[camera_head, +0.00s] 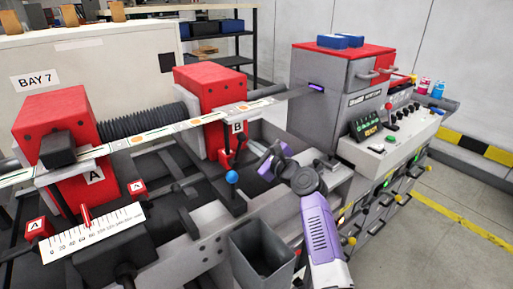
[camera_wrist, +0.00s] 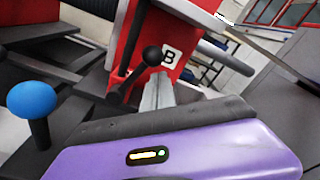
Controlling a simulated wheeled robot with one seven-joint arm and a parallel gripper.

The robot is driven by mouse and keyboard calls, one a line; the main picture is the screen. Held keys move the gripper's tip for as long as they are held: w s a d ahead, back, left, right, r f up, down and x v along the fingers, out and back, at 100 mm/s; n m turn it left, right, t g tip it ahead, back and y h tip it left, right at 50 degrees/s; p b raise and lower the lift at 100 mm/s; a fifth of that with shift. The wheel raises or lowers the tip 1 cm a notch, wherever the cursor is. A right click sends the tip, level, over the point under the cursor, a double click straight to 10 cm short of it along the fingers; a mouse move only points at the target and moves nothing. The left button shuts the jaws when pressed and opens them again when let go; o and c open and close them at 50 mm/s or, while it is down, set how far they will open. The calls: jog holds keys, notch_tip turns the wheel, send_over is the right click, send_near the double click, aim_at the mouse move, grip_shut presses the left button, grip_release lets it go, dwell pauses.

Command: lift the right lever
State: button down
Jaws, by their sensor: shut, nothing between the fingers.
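The right red block (camera_head: 210,95) bears the label B. A lever with a round black knob (camera_wrist: 152,55) is at its front in the wrist view, close to the label; in the head view this part is small and partly crowded by dark parts. A second lever with a blue ball knob (camera_head: 231,177) stands upright in front of it; its blue knob (camera_wrist: 32,99) is at the left in the wrist view. My gripper (camera_wrist: 158,90) is shut and empty, pointing towards block B, just below the black knob in the picture. I cannot tell whether they touch.
The left red block (camera_head: 55,125) bears the label A. A label strip (camera_head: 150,135) runs across both blocks. A white scale plate (camera_head: 92,232) and small red A markers lie at lower left. An open grey bin (camera_head: 262,255) and the control cabinet (camera_head: 345,100) are nearby.

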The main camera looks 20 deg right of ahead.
jog(key=shift+s+a+r+n, duration=0.1)
jog(key=shift+a+r+n, duration=0.1)
jog(key=shift+a+n, duration=0.25)
dwell(0.4)
